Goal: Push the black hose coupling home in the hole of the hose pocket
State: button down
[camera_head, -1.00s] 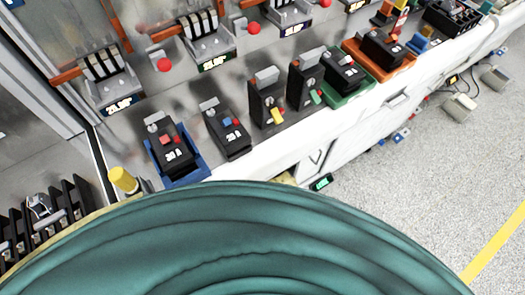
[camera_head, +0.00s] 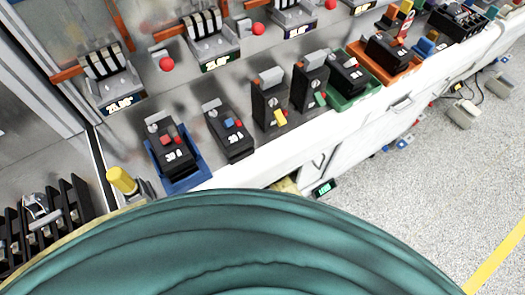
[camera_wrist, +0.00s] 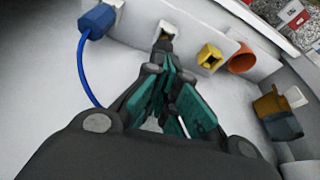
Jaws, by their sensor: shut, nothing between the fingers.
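In the wrist view, my gripper (camera_wrist: 172,72) has its teal fingers together, with nothing seen held between them. Its tips are right at a dark, squarish piece (camera_wrist: 163,44) in a pale wall, which looks like the black hose coupling at its pocket. The fingers partly cover it. I cannot tell whether the tips touch it or how deep it sits. The head view shows neither my gripper nor the coupling.
Beside the dark piece are a blue plug (camera_wrist: 97,20) with a blue cable, a yellow square socket (camera_wrist: 210,56) and an orange round socket (camera_wrist: 242,60). In the head view, breakers in a blue tray (camera_head: 186,181) and a green tray (camera_head: 352,97) line the bench.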

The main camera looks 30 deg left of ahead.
jog(key=shift+s+d+f, duration=0.1)
jog(key=shift+f, duration=0.1)
notch_tip(320, 180, up, 3)
jog(key=p, duration=0.3)
jog(key=shift+p, duration=0.3)
jog(key=shift+r, duration=0.35)
jog(key=s+d+r, duration=0.2)
jog(key=s+d, duration=0.3)
jog(key=d, duration=0.6)
jog(key=shift+d, duration=0.4)
